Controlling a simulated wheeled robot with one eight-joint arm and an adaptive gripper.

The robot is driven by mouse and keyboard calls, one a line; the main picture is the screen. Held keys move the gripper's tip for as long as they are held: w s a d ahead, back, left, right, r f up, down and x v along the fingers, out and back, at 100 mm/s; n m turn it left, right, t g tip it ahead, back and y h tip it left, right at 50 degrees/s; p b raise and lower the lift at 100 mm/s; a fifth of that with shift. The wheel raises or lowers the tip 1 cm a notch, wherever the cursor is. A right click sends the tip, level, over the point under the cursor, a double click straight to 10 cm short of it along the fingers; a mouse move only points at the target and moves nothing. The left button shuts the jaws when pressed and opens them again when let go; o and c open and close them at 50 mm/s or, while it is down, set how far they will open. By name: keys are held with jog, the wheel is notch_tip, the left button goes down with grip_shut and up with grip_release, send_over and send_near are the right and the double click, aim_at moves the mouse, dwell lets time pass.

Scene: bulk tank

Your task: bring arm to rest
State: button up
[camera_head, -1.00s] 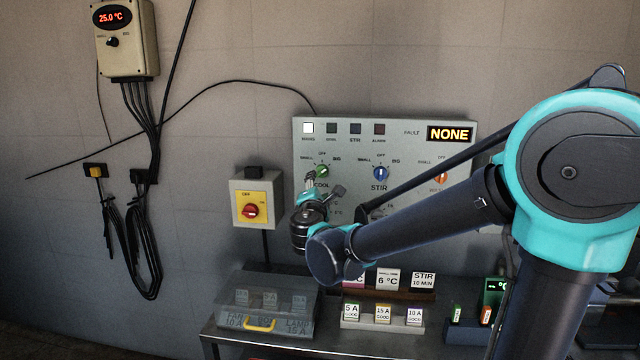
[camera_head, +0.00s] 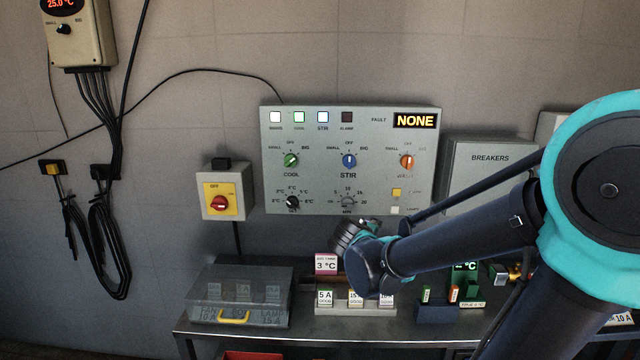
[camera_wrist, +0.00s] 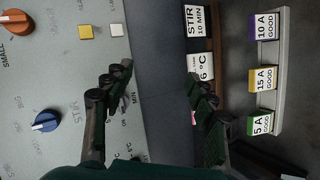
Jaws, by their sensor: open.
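My gripper (camera_wrist: 165,95) is open in the wrist view, its two dark fingers apart with nothing between them. In the head view my arm reaches in from the right and ends in front of the shelf, just below the control panel (camera_head: 355,120). The gripper's fingers are hard to make out there. The panel carries a green COOL knob (camera_head: 291,160), a blue STIR knob (camera_head: 349,161) and an orange knob (camera_head: 407,161). Its fault display (camera_head: 415,121) reads NONE. The wrist view also shows the blue knob (camera_wrist: 46,121) and the orange knob (camera_wrist: 16,22).
Label cards, including a 3 °C card (camera_head: 326,264), stand on the metal shelf (camera_head: 215,328) below my arm. A clear lidded box (camera_head: 240,295) is at its left. A red switch on a yellow plate (camera_head: 221,203) and a breaker box (camera_head: 490,165) flank the panel.

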jog(key=s+d+f+m+g, duration=0.4)
jog(key=s+d+f+m, duration=0.15)
jog(key=s+f, duration=0.25)
jog(key=s+f+m+g+y, duration=0.3)
jog(key=s+f+m, duration=0.3)
jog(key=s+f, duration=0.3)
jog(key=s+a+y, duration=0.1)
jog(key=s, duration=0.2)
jog(key=shift+s+y, duration=0.2)
jog(key=shift+y, duration=0.2)
